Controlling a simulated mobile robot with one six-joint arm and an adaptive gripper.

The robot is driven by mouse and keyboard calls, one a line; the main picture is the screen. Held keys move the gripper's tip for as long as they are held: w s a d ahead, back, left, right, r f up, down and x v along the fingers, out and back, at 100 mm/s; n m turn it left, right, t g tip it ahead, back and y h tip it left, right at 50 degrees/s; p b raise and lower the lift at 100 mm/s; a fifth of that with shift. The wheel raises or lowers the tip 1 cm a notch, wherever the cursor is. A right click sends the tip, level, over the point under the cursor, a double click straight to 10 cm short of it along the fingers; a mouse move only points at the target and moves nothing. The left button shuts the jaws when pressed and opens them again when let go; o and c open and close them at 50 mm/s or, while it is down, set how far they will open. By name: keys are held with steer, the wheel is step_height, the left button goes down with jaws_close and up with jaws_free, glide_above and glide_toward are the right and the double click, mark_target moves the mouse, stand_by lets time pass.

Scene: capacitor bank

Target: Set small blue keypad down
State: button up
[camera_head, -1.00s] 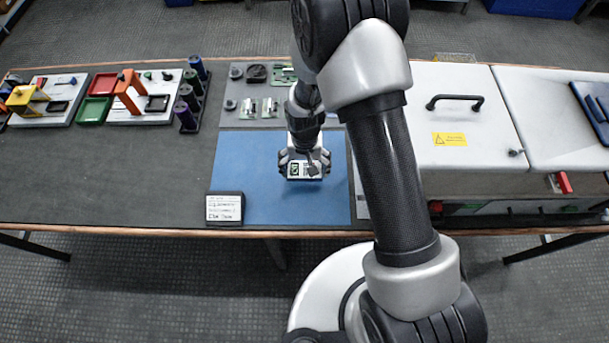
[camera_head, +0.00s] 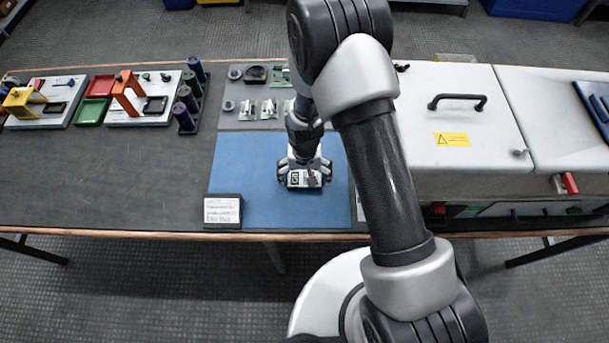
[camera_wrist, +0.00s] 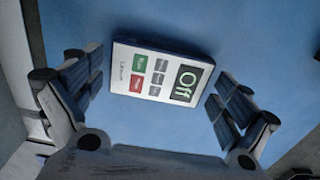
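The small keypad (camera_wrist: 160,76) has a white face, a dark blue edge, a display reading "Off", and green, red and grey buttons. In the head view the keypad (camera_head: 301,179) is at the middle of the blue mat (camera_head: 245,165) and appears to lie on it. My gripper (camera_wrist: 158,92) is over it with fingers on both sides. In the wrist view a narrow strip of blue shows between each finger and the keypad, so the gripper looks open. The keypad's underside is hidden.
A small label stand (camera_head: 223,211) stands at the mat's front left corner. Small parts lie on a grey pad (camera_head: 235,115) behind the mat. A large white cabinet (camera_head: 450,160) stands to the right.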

stand_by(0.3)
step_height(320, 180, up, 12)
steer(key=p, duration=0.4)
step_height(320, 180, up, 12)
steer(key=t, duration=0.1)
glide_above(304, 179)
steer(key=d, duration=0.3)
steer(key=s+d+r+t, duration=0.1)
steer(key=s+d+r, duration=0.1)
steer(key=r, duration=0.4)
steer(key=s+d+r, duration=0.2)
steer(key=r, duration=0.3)
steer(key=s+d+r+t, duration=0.1)
steer(key=s+d+r, duration=0.2)
steer(key=s, duration=0.4)
steer(key=s+d+r+t, duration=0.1)
steer(key=s+d+r, duration=0.1)
steer(key=s+r, duration=0.4)
steer(key=shift+s+d+r+t, duration=0.3)
steer(key=shift+s+d, duration=0.1)
steer(key=shift+s, duration=0.6)
steer(key=shift+c, duration=0.5)
